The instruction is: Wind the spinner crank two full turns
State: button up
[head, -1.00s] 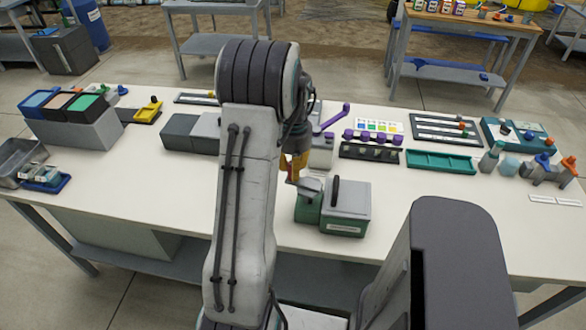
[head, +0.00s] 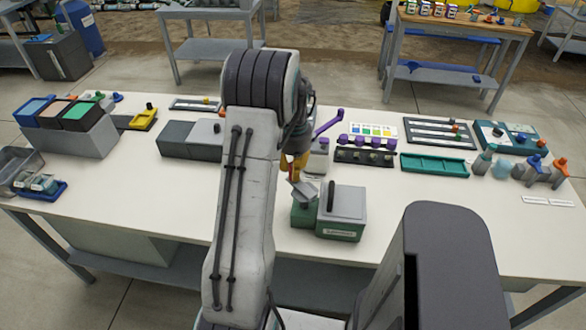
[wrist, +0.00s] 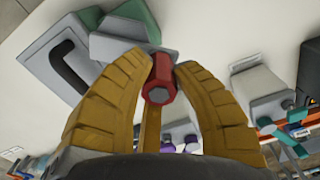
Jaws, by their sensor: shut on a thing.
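The spinner is a green unit (head: 341,233) with a grey lid and a dark bar handle, standing near the table's front edge. A lower green block (head: 304,214) at its left carries a flat grey crank arm (head: 306,191), also seen in the wrist view (wrist: 118,48). A red hexagonal knob (wrist: 158,72) sits at the crank arm's end. My gripper (wrist: 160,82) is shut on this knob, one yellow finger on each side. In the head view my gripper (head: 294,171) is above the block's left part, and my arm partly covers it.
A grey unit with a purple lever (head: 328,123) stands just behind my gripper. Purple-capped items in a dark rack (head: 365,157) and a green tray (head: 434,165) lie behind the spinner. Grey boxes (head: 190,138) are left of my arm.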

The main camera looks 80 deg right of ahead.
jog(key=shift+s+d, duration=0.1)
jog(key=shift+d, duration=0.1)
jog(key=shift+s+d+p, duration=0.4)
jog(key=shift+s+d, duration=0.25)
jog(key=shift+s, duration=0.2)
jog(key=shift+s, duration=0.1)
jog(key=shift+s+d, duration=0.1)
jog(key=shift+s, duration=1)
jog(key=shift+s, duration=0.1)
jog(key=shift+s+a, duration=0.25)
jog(key=shift+s, duration=0.25)
jog(key=shift+s+a, duration=0.25)
jog(key=shift+s, duration=0.2)
